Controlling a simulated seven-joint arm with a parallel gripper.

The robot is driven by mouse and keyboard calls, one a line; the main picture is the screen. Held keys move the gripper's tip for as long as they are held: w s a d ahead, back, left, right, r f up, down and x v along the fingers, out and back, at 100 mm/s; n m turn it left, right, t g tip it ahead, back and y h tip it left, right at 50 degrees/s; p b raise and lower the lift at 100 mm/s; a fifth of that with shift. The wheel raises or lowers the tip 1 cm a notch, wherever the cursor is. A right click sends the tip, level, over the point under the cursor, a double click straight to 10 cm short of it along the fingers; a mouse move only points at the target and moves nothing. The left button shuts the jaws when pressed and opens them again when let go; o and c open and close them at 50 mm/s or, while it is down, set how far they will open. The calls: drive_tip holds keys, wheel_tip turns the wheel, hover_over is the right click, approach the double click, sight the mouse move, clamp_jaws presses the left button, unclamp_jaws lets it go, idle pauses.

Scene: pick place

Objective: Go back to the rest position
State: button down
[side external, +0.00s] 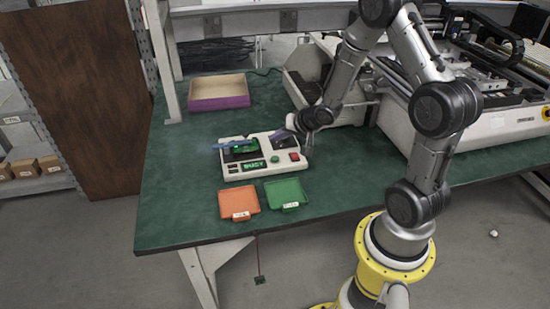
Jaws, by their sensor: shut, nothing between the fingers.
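My gripper (290,122) is above the right part of the white test device (236,170) on the green-topped table. It is small in the picture, and its fingers are shut with nothing between them. A green circuit board (243,147) sits on the left part of the device, with a blue bar-like part (229,144) by it. The device has a lit green display (254,166), a green button and a red button (294,157). Contact between gripper and device cannot be told.
An orange tray (238,201) and a green tray (286,193) lie in front of the device. A purple-sided open box (218,92) stands at the back left. A large white machine (480,119) fills the right side. The table's left part (170,190) is clear.

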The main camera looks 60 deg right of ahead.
drive_tip(key=w+a+r+n+t, duration=0.1)
drive_tip(key=w+a+r, duration=0.15)
drive_tip(key=r, duration=0.35)
drive_tip(key=w+a+r+n+t, duration=0.1)
drive_tip(key=a+r+t, duration=0.15)
drive_tip(key=r, duration=0.25)
drive_tip(key=s+a+r+n, duration=0.1)
drive_tip(key=s+a+r, duration=0.2)
drive_tip(key=r, duration=0.3)
drive_tip(key=s+a+r+n, duration=0.1)
drive_tip(key=s+a+r, duration=0.15)
drive_tip(key=r, duration=0.45)
drive_tip(key=s+a+r+n+g, duration=0.1)
drive_tip(key=s+a, duration=0.1)
drive_tip(key=s, duration=0.4)
drive_tip(key=s+a+r+n+g, duration=0.1)
drive_tip(key=s+a+n, duration=0.15)
drive_tip(key=s, duration=0.25)
drive_tip(key=s+a+f+n+g, duration=0.1)
drive_tip(key=s+f+g, duration=0.1)
drive_tip(key=s, duration=0.3)
drive_tip(key=s+a+f+n+g+y, duration=0.1)
drive_tip(key=s+f+n+g, duration=0.1)
drive_tip(key=s+f+g, duration=0.1)
drive_tip(key=s+f, duration=0.1)
drive_tip(key=s, duration=0.1)
drive_tip(key=shift+s+a+f, duration=0.15)
drive_tip(key=shift+s+f, duration=0.05)
drive_tip(key=shift+s, duration=0.2)
